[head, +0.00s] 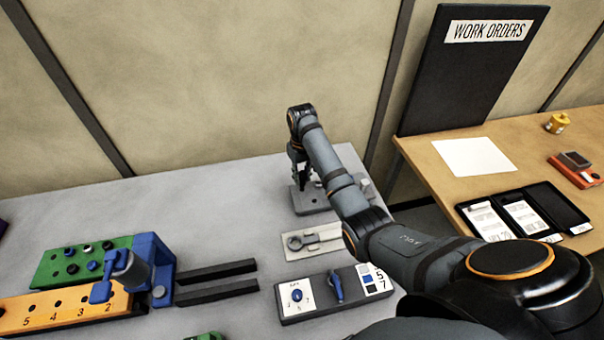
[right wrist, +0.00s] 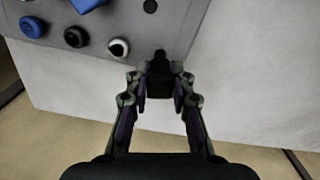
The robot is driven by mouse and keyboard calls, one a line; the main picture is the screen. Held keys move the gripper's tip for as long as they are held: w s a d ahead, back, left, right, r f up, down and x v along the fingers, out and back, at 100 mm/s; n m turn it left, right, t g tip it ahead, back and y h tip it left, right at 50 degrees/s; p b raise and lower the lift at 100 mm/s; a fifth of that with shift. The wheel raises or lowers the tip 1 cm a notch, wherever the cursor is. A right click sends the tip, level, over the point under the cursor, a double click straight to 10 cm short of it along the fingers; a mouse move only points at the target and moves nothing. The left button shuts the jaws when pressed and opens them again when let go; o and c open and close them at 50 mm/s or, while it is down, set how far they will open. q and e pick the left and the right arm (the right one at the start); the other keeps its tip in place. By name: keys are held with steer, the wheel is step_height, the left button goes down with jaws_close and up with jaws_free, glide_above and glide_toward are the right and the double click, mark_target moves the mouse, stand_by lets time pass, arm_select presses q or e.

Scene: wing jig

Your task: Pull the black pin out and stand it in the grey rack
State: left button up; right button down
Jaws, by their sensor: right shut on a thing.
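My right gripper (head: 301,172) is at the back of the grey table, over the grey rack (head: 318,208). In the right wrist view, the right gripper (right wrist: 163,92) is shut on the black pin (right wrist: 160,70). The pin's dark head sits between the fingers and overlaps the edge of the grey rack (right wrist: 130,15). I cannot tell whether the pin's lower end is in a hole or above the rack. The rack's top shows a blue pin, a black pin, a white-and-black one and a dark hole. My left gripper is out of view.
A blue clamp (head: 148,262) stands by an orange numbered bar (head: 60,314) and a green block (head: 62,266) at the left. A pale plate (head: 318,238) and a switch panel (head: 320,303) lie in front of the rack.

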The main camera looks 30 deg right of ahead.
steer(key=shift+s, duration=0.1)
steer(key=shift+f, duration=0.1)
stand_by(0.3)
steer(key=shift+f+b, duration=0.35)
steer(key=shift+f, duration=0.95)
steer(key=c, duration=1.1)
jaws_free()
steer(key=shift+r, duration=0.1)
step_height(320, 180, up, 7)
steer(key=shift+r, duration=0.15)
